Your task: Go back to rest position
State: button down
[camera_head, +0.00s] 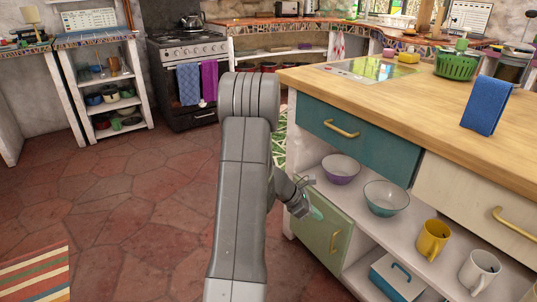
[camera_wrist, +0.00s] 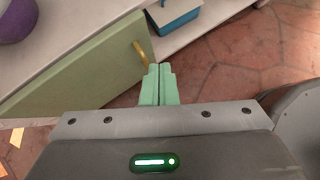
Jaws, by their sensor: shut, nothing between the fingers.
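My gripper (camera_wrist: 159,84) shows in the wrist view with its two green fingers together and nothing between them. In the head view my gripper (camera_head: 315,212) is low beside the island (camera_head: 404,112), in front of its open shelf and close to the green cabinet door (camera_head: 322,232). My grey arm reaches up the middle of the head view and bends down to the right; it hides part of the floor and island corner. In the wrist view the green door (camera_wrist: 85,80) with its yellow handle (camera_wrist: 141,52) lies just beyond the fingertips. I cannot tell whether they touch it.
The shelf holds a purple bowl (camera_head: 341,169), a teal bowl (camera_head: 386,198), a yellow mug (camera_head: 433,238), a white mug (camera_head: 479,271) and a blue box (camera_head: 398,278). A teal drawer (camera_head: 357,138) is above. The tiled floor (camera_head: 130,210) at left is clear, apart from a striped rug (camera_head: 36,275).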

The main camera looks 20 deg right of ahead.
jog(key=shift+f, duration=0.1)
jog(key=b, duration=0.3)
send_near(344, 222)
jog(key=x, duration=0.5)
